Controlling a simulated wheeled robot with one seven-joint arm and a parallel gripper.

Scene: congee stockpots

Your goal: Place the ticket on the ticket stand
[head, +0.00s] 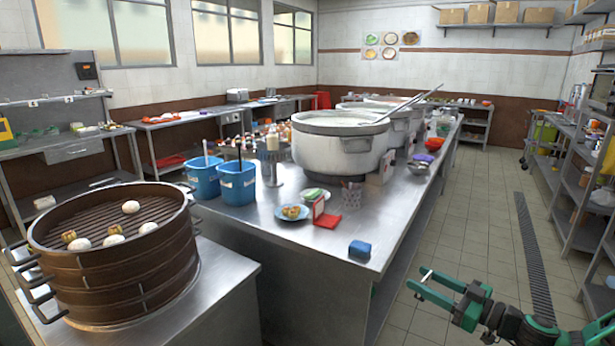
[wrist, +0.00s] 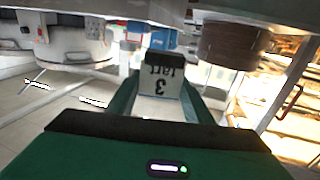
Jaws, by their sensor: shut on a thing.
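My gripper (head: 417,281) is low over the aisle at the right of the steel table, apart from it. In the wrist view its green fingers are shut on the ticket (wrist: 160,86), a pale card with a dark "3" and the word "Tart", seen upside down. In the head view the ticket is too small to make out. A small upright red and white piece (head: 318,207) stands near the table's front by a red pad. A whitish upright card-like piece (head: 387,166) stands beside the front stockpot. I cannot tell which of these is the ticket stand.
The steel table (head: 305,254) carries stockpots (head: 340,146), blue tubs (head: 237,183), a plate of food (head: 292,212) and a blue block (head: 360,250). A bamboo steamer (head: 115,275) stands at the left. Shelves (head: 580,185) line the right. The tiled aisle between is clear.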

